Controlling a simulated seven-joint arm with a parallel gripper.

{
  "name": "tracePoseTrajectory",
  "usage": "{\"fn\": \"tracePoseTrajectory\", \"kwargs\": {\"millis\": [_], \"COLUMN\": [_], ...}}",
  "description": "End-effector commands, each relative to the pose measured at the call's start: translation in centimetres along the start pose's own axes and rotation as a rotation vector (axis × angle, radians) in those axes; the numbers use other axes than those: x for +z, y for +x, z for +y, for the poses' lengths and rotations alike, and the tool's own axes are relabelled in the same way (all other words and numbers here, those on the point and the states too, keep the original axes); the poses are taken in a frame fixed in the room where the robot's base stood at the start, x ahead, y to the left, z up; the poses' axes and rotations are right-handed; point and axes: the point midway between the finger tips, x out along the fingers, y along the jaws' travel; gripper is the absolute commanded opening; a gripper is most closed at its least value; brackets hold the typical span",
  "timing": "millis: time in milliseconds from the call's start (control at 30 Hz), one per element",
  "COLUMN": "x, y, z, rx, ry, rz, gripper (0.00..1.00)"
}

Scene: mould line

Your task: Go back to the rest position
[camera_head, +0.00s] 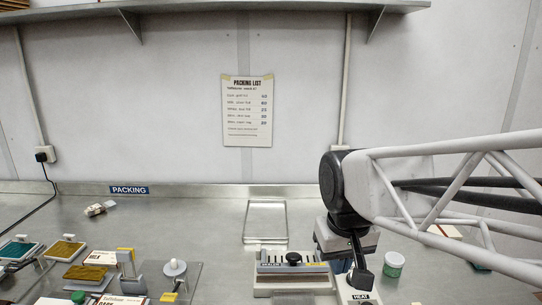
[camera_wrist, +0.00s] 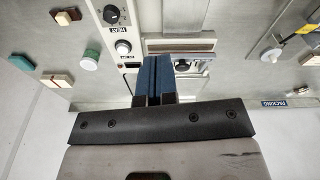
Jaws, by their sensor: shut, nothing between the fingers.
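My gripper (camera_wrist: 154,80) shows in the wrist view with its two blue-padded fingers together and nothing between them. It is above the bench beside the sealer (camera_wrist: 190,45) and the heat control box (camera_wrist: 122,30); the fingers overlap part of the sealer in this view. In the head view my arm reaches in from the right and bends down over the heat box (camera_head: 352,290), hiding part of it. The fingertips are hard to make out there. The sealer (camera_head: 292,280) stands just left of the arm.
A clear tray (camera_head: 265,222) lies behind the sealer. Colored trays (camera_head: 66,249), boxes (camera_head: 122,299) and a white-knobbed stand (camera_head: 174,268) fill the left. The back middle-left bench is mostly clear; a shelf (camera_head: 230,8) hangs above.

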Motion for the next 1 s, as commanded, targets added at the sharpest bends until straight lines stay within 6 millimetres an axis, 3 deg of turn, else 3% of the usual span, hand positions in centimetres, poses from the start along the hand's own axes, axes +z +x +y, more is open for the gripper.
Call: {"fn": "tracePoseTrajectory", "kwargs": {"millis": [200, 433, 633, 1000], "x": [5.3, 9.3, 10.5, 10.6], "y": [1.2, 2.6, 3.1, 3.1], "z": [2.6, 4.1, 4.5, 4.5], "rx": [0.012, 0.022, 0.026, 0.026], "ry": [0.092, 0.16, 0.182, 0.182], "rz": [0.042, 0.074, 0.084, 0.085], "gripper": [0.0, 0.0, 0.0, 0.0]}}
